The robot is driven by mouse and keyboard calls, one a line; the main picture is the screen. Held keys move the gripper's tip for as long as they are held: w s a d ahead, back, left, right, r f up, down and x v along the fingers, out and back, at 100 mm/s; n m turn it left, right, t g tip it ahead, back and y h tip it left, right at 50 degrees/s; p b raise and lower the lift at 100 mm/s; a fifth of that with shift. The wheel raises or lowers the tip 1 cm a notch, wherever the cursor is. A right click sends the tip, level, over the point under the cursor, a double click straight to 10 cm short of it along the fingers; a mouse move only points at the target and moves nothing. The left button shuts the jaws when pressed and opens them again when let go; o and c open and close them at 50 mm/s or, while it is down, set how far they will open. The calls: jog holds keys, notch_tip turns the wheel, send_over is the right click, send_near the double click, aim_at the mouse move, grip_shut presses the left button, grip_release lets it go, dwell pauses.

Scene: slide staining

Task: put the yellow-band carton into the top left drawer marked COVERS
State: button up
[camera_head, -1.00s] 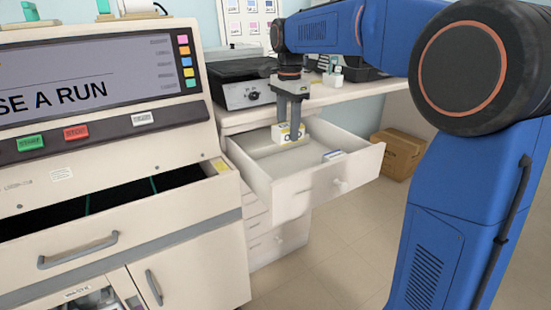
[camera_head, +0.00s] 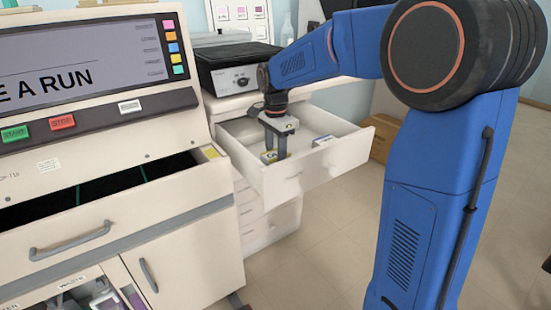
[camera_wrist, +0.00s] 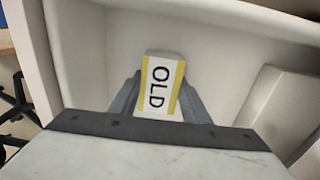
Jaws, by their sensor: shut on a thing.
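The yellow-band carton (camera_head: 269,157) is a small white box. In the wrist view its top (camera_wrist: 159,88) has yellow edges and reads OLD. My gripper (camera_head: 275,154) is shut on it, pointing down inside an open white drawer (camera_head: 311,173). The carton is low in the drawer, towards its left side; I cannot tell whether it touches the floor. The wrist view shows the drawer's pale interior (camera_wrist: 105,40) around the carton. The drawer is the top one of a white stack under the bench. No COVERS marking is readable.
A small white and blue box (camera_head: 323,141) lies in the drawer at the right, apart from the carton. A staining machine (camera_head: 100,190) stands close to the drawer's left. A black-topped device (camera_head: 235,75) sits on the bench behind. A cardboard box (camera_head: 383,137) stands at the right.

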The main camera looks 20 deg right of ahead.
aim_at(276, 153)
jog(key=shift+f, duration=0.5)
jog(key=shift+f, duration=0.1)
jog(key=o, duration=1)
jog(key=shift+o, duration=0.2)
notch_tip(276, 153, up, 11)
jog(key=s+d+n+t, duration=0.15)
jog(key=s+n, duration=0.25)
jog(key=s, duration=0.5)
jog(key=s+d+n+t, duration=0.1)
jog(key=s+d+n, duration=0.2)
jog(key=s, duration=0.6)
jog(key=s+d+f+n+t, duration=0.2)
jog(key=s+f+n, duration=0.5)
jog(key=s, duration=0.8)
notch_tip(276, 153, down, 3)
jog(key=shift+s+d, duration=0.25)
jog(key=shift+s, duration=0.05)
